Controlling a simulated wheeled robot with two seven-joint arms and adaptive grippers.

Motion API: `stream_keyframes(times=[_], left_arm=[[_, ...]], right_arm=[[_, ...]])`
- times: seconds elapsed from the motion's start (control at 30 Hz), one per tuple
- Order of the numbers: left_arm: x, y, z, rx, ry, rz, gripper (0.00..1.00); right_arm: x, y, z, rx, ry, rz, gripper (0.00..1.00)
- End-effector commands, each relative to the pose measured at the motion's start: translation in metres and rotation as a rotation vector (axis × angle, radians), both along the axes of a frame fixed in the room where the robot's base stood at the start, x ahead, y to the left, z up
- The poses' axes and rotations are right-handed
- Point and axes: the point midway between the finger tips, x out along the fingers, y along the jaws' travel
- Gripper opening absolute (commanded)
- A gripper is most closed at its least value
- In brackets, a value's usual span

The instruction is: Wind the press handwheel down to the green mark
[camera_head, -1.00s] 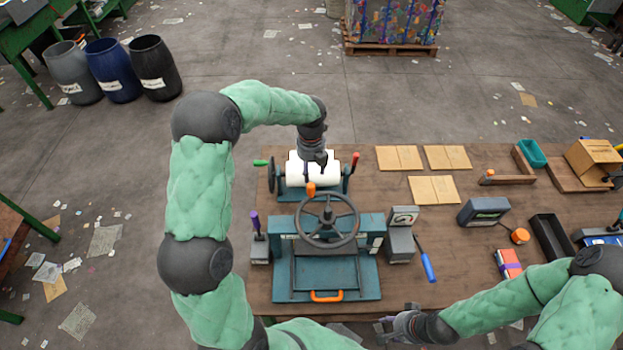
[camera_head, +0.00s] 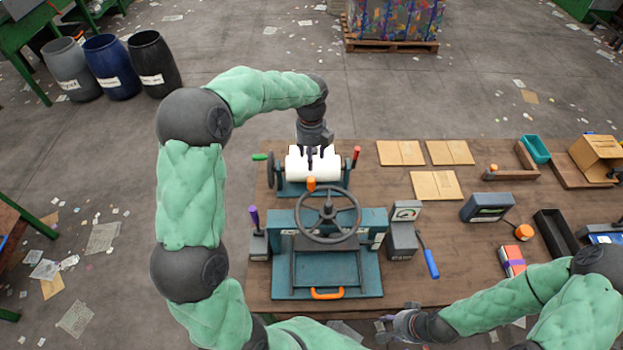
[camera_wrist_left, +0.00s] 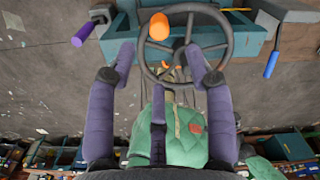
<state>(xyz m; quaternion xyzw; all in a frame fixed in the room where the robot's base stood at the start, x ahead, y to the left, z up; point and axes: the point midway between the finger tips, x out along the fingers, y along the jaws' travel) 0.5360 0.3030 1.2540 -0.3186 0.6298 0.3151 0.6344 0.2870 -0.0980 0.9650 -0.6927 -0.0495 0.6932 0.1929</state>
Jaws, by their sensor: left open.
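The press (camera_head: 284,270) is a teal frame on the wooden table. Its dark grey handwheel (camera_head: 303,230) lies on top, with an orange knob (camera_head: 311,184) at the far side of the rim. The handwheel (camera_wrist_left: 224,45) and orange knob (camera_wrist_left: 159,26) also show in the left wrist view. My left gripper (camera_head: 317,156) is open and empty above the white roller, beyond the wheel. In the wrist view its fingers (camera_wrist_left: 160,55) are apart, with the knob ahead between them. My right gripper (camera_head: 384,328) is low by the table's front edge. I cannot make out a green mark.
A white roller (camera_head: 297,171) on a teal stand is just behind the press. Flat cardboard pieces (camera_head: 436,185) lie at the back.

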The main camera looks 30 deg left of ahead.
Motion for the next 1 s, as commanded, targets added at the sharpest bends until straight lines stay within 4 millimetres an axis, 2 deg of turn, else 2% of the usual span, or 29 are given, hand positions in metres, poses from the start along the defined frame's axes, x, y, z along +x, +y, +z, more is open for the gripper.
stream_keyframes(times=[0.03, 0.1, 0.3, 0.4, 0.53, 0.63, 1.0], left_arm=[[0.0, -0.001, -0.01, 0.0, -0.003, 0.091, 0.53], [-0.001, -0.001, -0.012, -0.001, -0.002, 0.224, 0.53], [-0.004, -0.002, -0.014, -0.004, -0.001, 0.506, 0.53], [-0.004, -0.002, -0.014, -0.004, 0.0, 0.572, 0.53], [-0.005, -0.002, -0.018, -0.004, 0.003, 0.596, 0.53], [-0.005, -0.003, -0.029, -0.003, 0.006, 0.594, 0.53], [-0.005, -0.002, -0.092, -0.003, 0.005, 0.593, 0.53]], right_arm=[[0.0, 0.0, -0.017, 0.0, 0.001, 0.0, 0.4], [0.0, 0.0, -0.028, 0.0, 0.001, 0.0, 0.4], [0.0, 0.0, -0.047, 0.0, 0.0, 0.0, 0.4], [0.0, 0.0, -0.05, 0.0, 0.0, 0.0, 0.4], [0.0, 0.0, -0.049, 0.0, 0.0, 0.0, 0.4], [0.0, 0.0, -0.048, 0.0, 0.0, 0.0, 0.4], [0.0, 0.0, -0.046, 0.0, 0.0, 0.0, 0.4]])
